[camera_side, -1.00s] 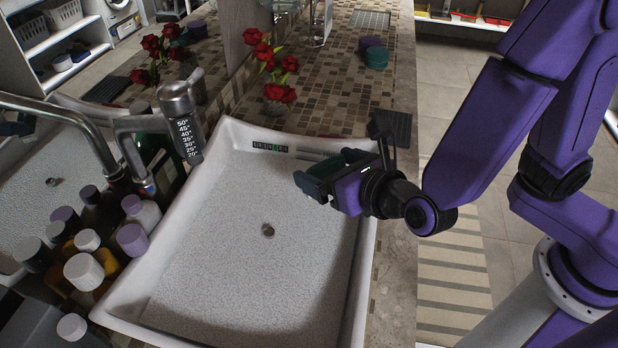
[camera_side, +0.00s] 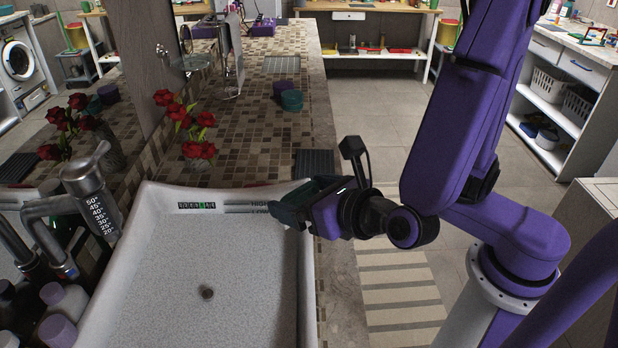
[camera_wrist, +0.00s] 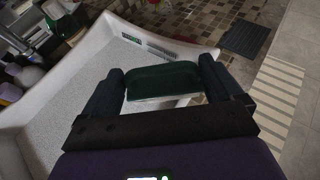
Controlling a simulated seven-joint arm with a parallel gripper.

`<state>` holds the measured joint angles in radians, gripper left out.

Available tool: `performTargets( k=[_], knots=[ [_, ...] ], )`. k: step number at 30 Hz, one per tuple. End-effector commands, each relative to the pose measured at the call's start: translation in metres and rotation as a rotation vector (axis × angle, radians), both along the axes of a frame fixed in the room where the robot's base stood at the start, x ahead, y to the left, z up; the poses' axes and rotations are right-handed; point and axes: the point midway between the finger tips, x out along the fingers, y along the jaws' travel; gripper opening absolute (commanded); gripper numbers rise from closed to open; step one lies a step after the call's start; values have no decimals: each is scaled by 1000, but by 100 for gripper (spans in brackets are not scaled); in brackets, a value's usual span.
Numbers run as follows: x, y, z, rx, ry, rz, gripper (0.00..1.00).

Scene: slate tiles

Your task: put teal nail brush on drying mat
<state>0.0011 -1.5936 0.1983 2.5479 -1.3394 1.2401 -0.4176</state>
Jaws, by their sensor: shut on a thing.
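My gripper (camera_side: 292,204) is shut on the teal nail brush (camera_wrist: 160,78), with one finger at each end of it. The brush looks dark green, with a pale strip along its near lower edge in the wrist view. In the side view the fingers largely hide it. My gripper holds it above the back right part of the white sink, near the rim. A dark ribbed mat, which looks like the drying mat (camera_side: 315,162), lies flat on the counter behind the sink's back right corner. It also shows in the wrist view (camera_wrist: 245,38), bare, ahead and to the right.
The sink (camera_side: 150,270) has a raised rim and a speckled basin. A tap (camera_side: 85,185) and bottles stand at its left. Red flowers (camera_side: 185,120) stand behind it. Teal and purple round containers (camera_side: 291,99) sit farther back. Tiled counter around the mat is clear.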

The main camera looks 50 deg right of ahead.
Motion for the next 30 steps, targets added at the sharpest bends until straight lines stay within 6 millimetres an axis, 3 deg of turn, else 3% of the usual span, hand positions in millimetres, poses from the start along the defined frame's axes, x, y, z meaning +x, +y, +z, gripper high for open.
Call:
performTargets(
  k=[6,15,24,30],
  knots=[
    [41,-48,-4,1,1,-275,58],
    [77,-127,-9,1,0,-655,58],
    [87,-206,-14,0,1,-1006,58],
    [85,-235,-15,0,0,-1137,58]
  ],
)
